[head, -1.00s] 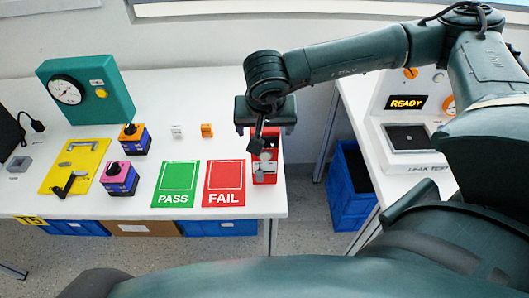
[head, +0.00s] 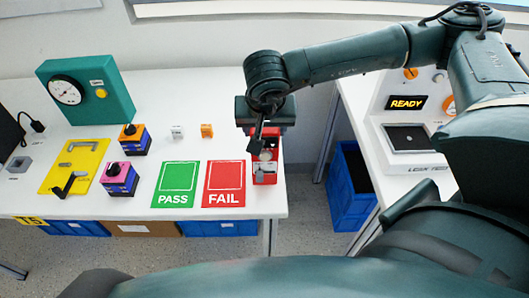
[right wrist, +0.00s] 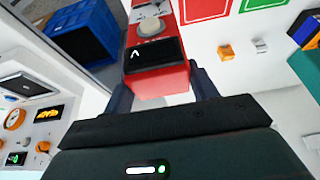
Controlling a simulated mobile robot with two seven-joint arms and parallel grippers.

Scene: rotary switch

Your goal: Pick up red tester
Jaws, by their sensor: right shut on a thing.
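The red tester (head: 265,170) is a red box at the right end of the white table, right of the FAIL mat. My right gripper (head: 262,143) is over its far end and hides part of it in the head view. In the right wrist view the red tester (right wrist: 157,82) has a black display and a round light-coloured knob, and stands between the two dark fingers of my right gripper (right wrist: 160,88). The right gripper is shut on it. I cannot tell whether the tester is clear of the table. My left gripper is not in view.
A green PASS mat (head: 176,184) and a red FAIL mat (head: 224,183) lie left of the tester. Orange (head: 131,139) and pink (head: 119,179) switch boxes stand further left. A blue crate (head: 350,187) is on the floor between this table and the right-hand bench.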

